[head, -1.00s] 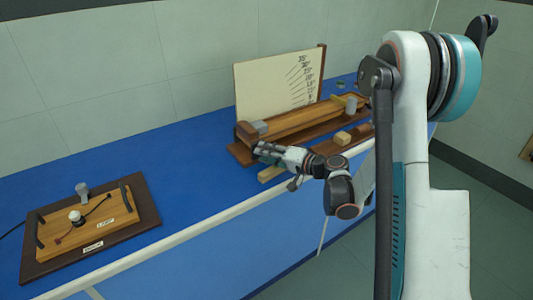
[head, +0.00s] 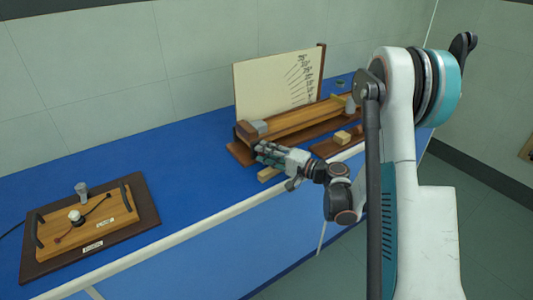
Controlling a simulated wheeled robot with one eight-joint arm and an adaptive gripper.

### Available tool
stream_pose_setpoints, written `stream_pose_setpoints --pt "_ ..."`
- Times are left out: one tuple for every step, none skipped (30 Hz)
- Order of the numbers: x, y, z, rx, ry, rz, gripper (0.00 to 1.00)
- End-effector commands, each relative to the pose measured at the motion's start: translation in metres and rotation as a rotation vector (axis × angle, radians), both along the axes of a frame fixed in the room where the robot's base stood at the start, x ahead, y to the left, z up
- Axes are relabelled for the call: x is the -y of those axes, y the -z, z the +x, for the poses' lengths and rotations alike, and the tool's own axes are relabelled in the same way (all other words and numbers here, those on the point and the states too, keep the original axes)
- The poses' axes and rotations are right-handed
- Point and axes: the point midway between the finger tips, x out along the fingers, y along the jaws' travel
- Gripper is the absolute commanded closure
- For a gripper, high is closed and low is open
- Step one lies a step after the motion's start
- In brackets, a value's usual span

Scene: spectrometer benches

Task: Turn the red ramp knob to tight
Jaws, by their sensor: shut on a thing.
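The wooden ramp (head: 300,121) stands on a dark base on the blue bench, in front of an upright angle board (head: 275,85) with printed degree marks. My gripper (head: 261,152) is at the near side of the ramp's left end, with its fingers closed against it. The red ramp knob does not show; my fingers cover the place where they grip. A grey block (head: 259,127) sits on the ramp's left end.
A small wooden block (head: 342,137) lies on a dark board right of my gripper. Another wooden piece (head: 269,174) lies below my gripper near the bench's front edge. A wooden tray (head: 85,222) with a white-topped knob is at left. Blue bench between is clear.

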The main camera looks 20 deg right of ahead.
Motion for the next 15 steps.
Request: stream_pose_setpoints --pt "0.0001 0.0007 -0.0003 -0.001 0.0 -0.002 0.97" --pt "0.0001 0.0007 -0.0003 -0.001 0.0 -0.002 0.97" --pt "0.0001 0.0007 -0.0003 -0.001 0.0 -0.002 0.97" --pt "0.0001 0.0007 -0.0003 -0.001 0.0 -0.002 0.97" --pt "0.0001 0.0007 -0.0003 0.0 0.0 -0.003 0.69" --pt "0.0001 0.0007 -0.0003 0.0 0.0 -0.003 0.59" --pt "0.0001 0.0007 -0.0003 0.0 0.0 -0.003 0.53" --pt "0.0001 0.0006 -0.0002 0.0 0.0 -0.003 0.53" --pt "0.0001 0.0007 -0.0002 0.0 0.0 -0.003 0.53" --pt "0.0001 0.0007 -0.0003 0.0 0.0 -0.003 0.53" --pt "0.0001 0.0008 -0.0003 0.0 0.0 -0.003 0.53" --pt "0.0001 0.0009 -0.0002 -0.001 0.0 -0.003 0.53" --pt "0.0001 0.001 -0.0002 -0.001 0.0 -0.003 0.53" --pt "0.0001 0.0011 -0.0002 -0.001 0.0 -0.003 0.53" --pt "0.0001 0.0011 -0.0002 0.0 0.0 -0.006 0.53"
